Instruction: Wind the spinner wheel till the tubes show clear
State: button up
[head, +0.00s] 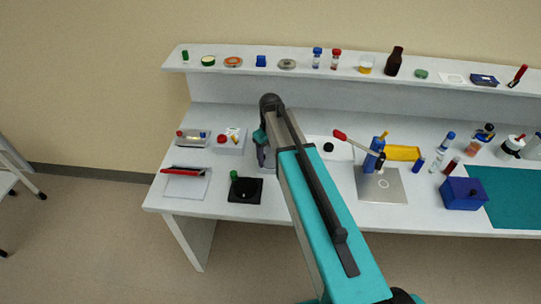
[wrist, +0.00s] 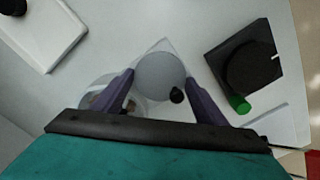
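In the wrist view a round light-grey disc (wrist: 158,72) with a small black knob (wrist: 177,95) near its rim lies ahead of my gripper (wrist: 159,80); I take it for the spinner wheel. The two purple fingers are open, one on each side of the disc and knob, with nothing held. I cannot tell their height above it. A round, see-through part (wrist: 98,100) with small brownish contents lies beside the disc, mostly behind the left finger; the tubes cannot be made out clearly. In the head view my arm mostly hides this spot.
A black block with a round dial and green knob (head: 245,190) stands close by, at the right in the wrist view (wrist: 240,65). A white plate with a black knob (head: 328,147) lies on the other side. Jars and bottles line the shelf (head: 220,70) behind.

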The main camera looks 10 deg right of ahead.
jog(key=shift+m+b, duration=0.3)
jog(key=shift+m, duration=0.1)
jog(key=m+b, duration=0.2)
jog(key=m, duration=0.1)
jog(key=shift+f, duration=0.15)
jog(key=m+b, duration=0.2)
jog(key=m, duration=0.3)
jog(key=shift+m, duration=0.3)
jog(key=m+b, duration=0.1)
jog(key=m, duration=0.3)
jog(key=shift+b, duration=0.4)
jog(key=m+b, duration=0.1)
jog(key=m, duration=0.4)
jog(key=o, duration=0.8)
jog(key=shift+n, duration=0.4)
